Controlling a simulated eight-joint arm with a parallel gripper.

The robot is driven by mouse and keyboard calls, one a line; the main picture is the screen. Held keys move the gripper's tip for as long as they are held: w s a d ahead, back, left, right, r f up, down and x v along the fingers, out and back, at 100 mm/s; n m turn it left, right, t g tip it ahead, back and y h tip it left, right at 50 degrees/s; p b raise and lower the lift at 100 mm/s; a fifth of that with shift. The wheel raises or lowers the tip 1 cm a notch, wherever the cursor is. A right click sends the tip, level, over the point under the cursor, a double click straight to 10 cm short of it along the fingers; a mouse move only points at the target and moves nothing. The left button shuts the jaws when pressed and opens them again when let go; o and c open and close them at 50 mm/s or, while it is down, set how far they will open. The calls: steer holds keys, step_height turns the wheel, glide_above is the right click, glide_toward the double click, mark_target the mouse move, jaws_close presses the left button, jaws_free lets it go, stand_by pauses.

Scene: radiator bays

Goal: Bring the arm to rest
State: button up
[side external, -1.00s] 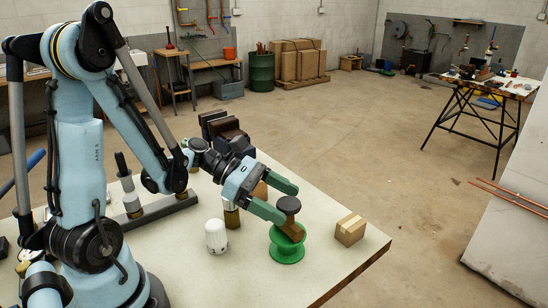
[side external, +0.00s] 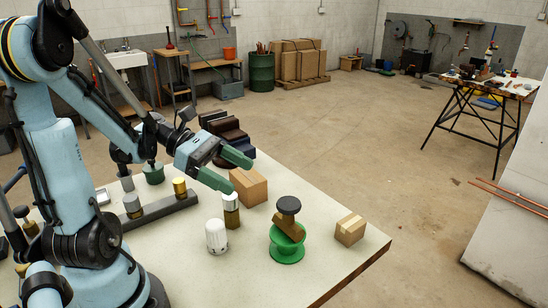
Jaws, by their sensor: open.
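My gripper (side external: 242,172) has two green fingers spread apart with nothing between them. It is above the table (side external: 330,262), over the far middle part, close to a cardboard box (side external: 249,187) and a brass-and-white cylinder (side external: 231,211). I cannot tell the exact height above them. A green spool-like stand (side external: 287,249) with a brown block and a dark round knob (side external: 288,205) stands at the right, apart from my gripper.
A white canister (side external: 216,237) stands at the front middle. A small cardboard box (side external: 350,230) sits near the right edge. A dark rail (side external: 160,209) with cylinders is at the left. Dark radiator-like blocks (side external: 225,130) are at the back. The table's right front is clear.

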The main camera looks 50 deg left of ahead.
mark_target(281, 200)
steer(key=shift+s+a+r, duration=0.15)
steer(key=shift+s+a, duration=0.1)
steer(key=shift+a, duration=0.1)
steer(key=x, duration=1.2)
stand_by(0.5)
